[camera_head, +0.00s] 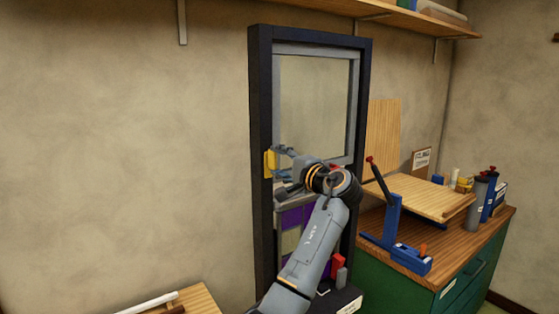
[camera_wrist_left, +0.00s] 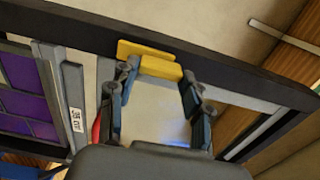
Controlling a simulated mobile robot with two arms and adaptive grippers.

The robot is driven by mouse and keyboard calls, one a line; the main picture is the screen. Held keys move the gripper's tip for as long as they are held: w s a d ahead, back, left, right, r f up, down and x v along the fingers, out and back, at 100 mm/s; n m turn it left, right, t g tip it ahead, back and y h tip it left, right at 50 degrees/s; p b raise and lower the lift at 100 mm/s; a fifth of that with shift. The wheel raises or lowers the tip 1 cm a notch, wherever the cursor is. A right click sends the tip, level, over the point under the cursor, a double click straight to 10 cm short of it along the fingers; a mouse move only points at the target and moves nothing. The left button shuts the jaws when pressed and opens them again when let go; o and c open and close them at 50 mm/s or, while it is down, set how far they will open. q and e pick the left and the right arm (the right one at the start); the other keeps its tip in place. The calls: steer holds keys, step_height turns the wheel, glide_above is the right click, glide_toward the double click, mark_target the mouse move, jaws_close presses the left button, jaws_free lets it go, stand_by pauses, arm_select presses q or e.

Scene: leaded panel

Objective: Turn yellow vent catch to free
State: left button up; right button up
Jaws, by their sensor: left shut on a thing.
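The yellow vent catch (camera_head: 269,163) sits on the left upright of the dark panel frame (camera_head: 261,110) in the head view. In the left wrist view the yellow catch (camera_wrist_left: 160,68) lies between the fingertips, with a yellow plate behind it on the dark frame. My left gripper (camera_head: 283,165) reaches it from the right and is shut on the catch; its fingers (camera_wrist_left: 158,82) flank the yellow part in the left wrist view. The catch's exact turn angle is hard to tell. My right gripper is not in view.
Purple and pale panes (camera_head: 292,222) fill the lower panel, partly behind my arm. A red-handled item (camera_head: 337,262) stands at its foot. A green bench (camera_head: 450,275) with a blue stand (camera_head: 392,220) is at right. A shelf (camera_head: 420,16) hangs above.

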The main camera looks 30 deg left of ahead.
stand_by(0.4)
arm_select(q)
steer(key=o, duration=1.2)
steer(key=shift+c, duration=0.2)
steer(key=shift+w, duration=0.1)
steer(key=v, duration=1.2)
steer(key=shift+f, duration=0.15)
